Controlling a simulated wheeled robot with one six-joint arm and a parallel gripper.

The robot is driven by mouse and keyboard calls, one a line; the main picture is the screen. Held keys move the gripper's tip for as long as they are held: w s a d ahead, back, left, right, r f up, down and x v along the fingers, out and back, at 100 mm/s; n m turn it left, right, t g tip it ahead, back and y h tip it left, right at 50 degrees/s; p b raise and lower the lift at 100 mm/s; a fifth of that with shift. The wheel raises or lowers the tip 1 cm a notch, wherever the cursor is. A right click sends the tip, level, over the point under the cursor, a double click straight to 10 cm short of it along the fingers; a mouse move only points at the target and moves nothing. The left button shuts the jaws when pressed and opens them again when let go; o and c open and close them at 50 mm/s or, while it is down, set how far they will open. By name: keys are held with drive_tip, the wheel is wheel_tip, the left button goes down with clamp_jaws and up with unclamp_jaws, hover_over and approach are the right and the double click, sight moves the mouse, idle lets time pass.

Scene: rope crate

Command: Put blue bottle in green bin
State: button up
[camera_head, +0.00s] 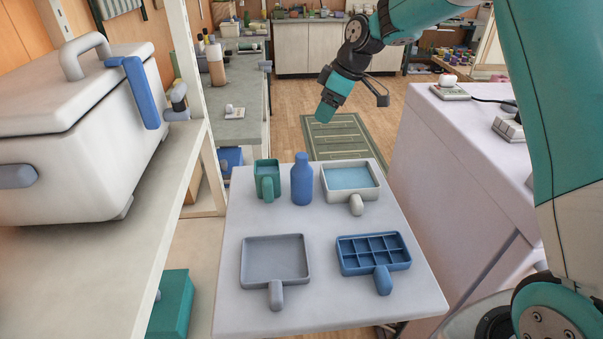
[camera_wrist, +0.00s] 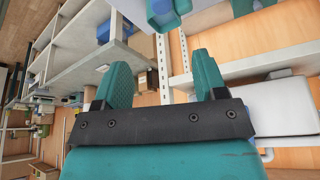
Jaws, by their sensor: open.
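The blue bottle (camera_head: 302,180) stands upright on the small light table, near its back edge. Just left of it is a small green bin (camera_head: 267,181) with a handle at its front. The bottle is outside the bin. My gripper (camera_head: 325,112) is in the air beyond the table's back edge, above and slightly right of the bottle, and apart from it. In the wrist view my gripper (camera_wrist: 161,78) has its two teal fingers spread with nothing between them. Blue and teal shapes are cut off at the top of that view; I cannot tell which things they are.
The table (camera_head: 325,292) also holds a white tray with a blue inside (camera_head: 357,197), a grey tray (camera_head: 276,260) and a blue divided tray (camera_head: 374,254). A shelf with a large white cooler (camera_head: 75,150) is at left, a white cabinet (camera_head: 455,170) at right. A green box (camera_head: 172,305) sits low at left.

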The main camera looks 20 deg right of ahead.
drive_tip(key=p, duration=0.2)
approach(303, 155)
drive_tip(key=x, duration=0.5)
drive_tip(key=shift+w+a+f, duration=0.1)
drive_tip(key=shift+w+a, duration=0.05)
drive_tip(key=shift+p+x, duration=1)
drive_tip(key=shift+x, duration=1.85)
drive_tip(key=shift+f, duration=0.1)
clamp_jaws()
